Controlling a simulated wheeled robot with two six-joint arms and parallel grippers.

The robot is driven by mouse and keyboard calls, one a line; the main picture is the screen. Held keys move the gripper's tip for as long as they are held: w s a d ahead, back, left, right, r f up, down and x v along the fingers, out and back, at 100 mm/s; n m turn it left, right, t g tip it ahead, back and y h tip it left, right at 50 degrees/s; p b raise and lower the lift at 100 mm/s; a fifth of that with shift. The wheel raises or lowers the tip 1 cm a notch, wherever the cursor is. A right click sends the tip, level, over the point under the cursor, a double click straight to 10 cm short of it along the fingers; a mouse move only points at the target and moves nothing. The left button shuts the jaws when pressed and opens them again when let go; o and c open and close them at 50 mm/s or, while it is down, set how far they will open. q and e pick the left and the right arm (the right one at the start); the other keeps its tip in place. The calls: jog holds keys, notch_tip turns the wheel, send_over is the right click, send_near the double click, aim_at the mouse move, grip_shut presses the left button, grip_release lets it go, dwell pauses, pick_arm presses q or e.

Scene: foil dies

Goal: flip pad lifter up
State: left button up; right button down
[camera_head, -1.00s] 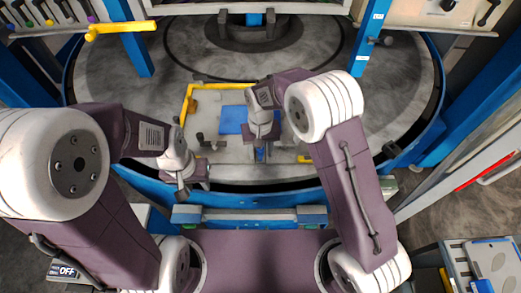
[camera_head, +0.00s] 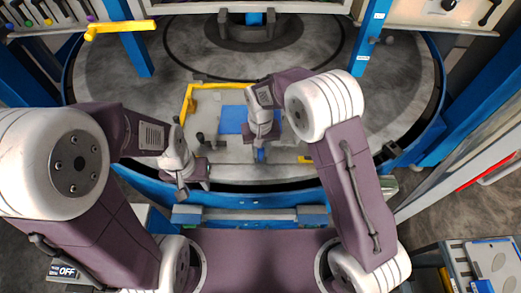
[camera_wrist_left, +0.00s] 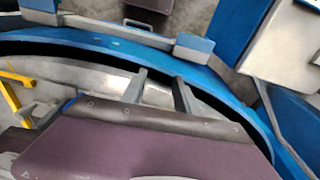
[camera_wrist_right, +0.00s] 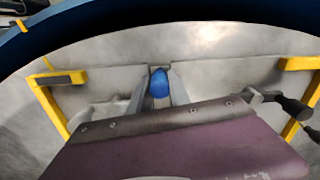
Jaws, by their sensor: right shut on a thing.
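My right gripper (camera_head: 261,147) reaches down over the near middle of the round table. In the right wrist view its fingers (camera_wrist_right: 157,88) are closed around a small blue handle (camera_wrist_right: 159,83) in front of a pale grey plate (camera_wrist_right: 220,62). The handle also shows below the gripper in the head view (camera_head: 260,156). I take this handle to be part of the pad lifter, but its full shape is hidden by my arm. A blue pad (camera_head: 234,120) lies beyond the gripper. My left gripper (camera_head: 182,187) is over the table's near-left rim; its fingers (camera_wrist_left: 159,90) are apart and empty.
A yellow frame (camera_head: 188,103) stands left of the blue pad. Yellow brackets (camera_wrist_right: 43,99) flank the right gripper, with dark knobs (camera_wrist_right: 291,105) at one side. A blue curved rim (camera_head: 145,187) bounds the table. Blue posts (camera_head: 136,48) rise behind.

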jog(key=shift+r, duration=0.1)
dwell(0.6)
jog(key=s+t+b, duration=0.1)
jog(key=t+b, duration=0.1)
jog(key=b, duration=0.2)
jog(key=shift+s+f, duration=0.15)
jog(key=shift+f, duration=0.05)
jog(key=shift+r+t+b, duration=0.1)
jog(key=shift+t+b, duration=0.2)
jog(key=shift+r, duration=0.15)
jog(key=c, duration=1.2)
grip_release()
jog(key=shift+s, duration=0.15)
